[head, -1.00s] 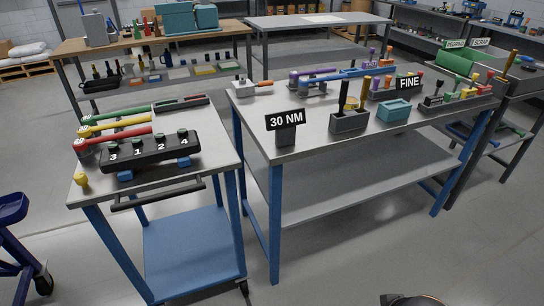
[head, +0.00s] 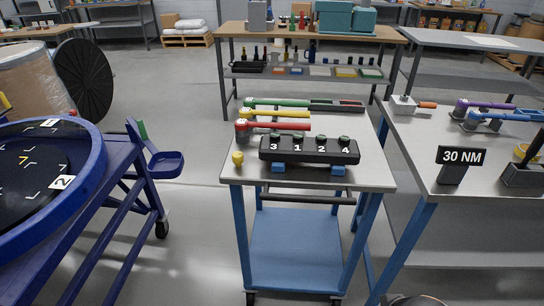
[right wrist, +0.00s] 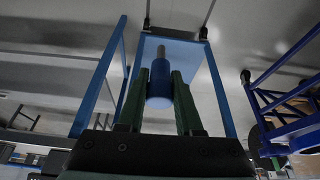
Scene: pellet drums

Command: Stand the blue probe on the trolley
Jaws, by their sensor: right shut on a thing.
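The trolley has a grey metal top (head: 360,178), blue legs, a blue lower shelf (head: 297,245) and a dark handle at its near side; it stands in the middle of the head view. In the right wrist view my right gripper (right wrist: 159,76) has its dark green fingers shut on the blue probe (right wrist: 160,88), a blue cylinder with a thinner grey stem. The probe is held clear of any surface; a blue shelf (right wrist: 185,46) shows behind it. My left gripper is in no view, and the head view shows neither gripper.
A black numbered block (head: 310,157), red (head: 285,126), yellow and green wrenches and a yellow knob (head: 237,159) occupy the trolley top. A workbench with a 30 NM sign (head: 461,157) stands right; a blue round-topped wheeled stand (head: 95,180) stands left.

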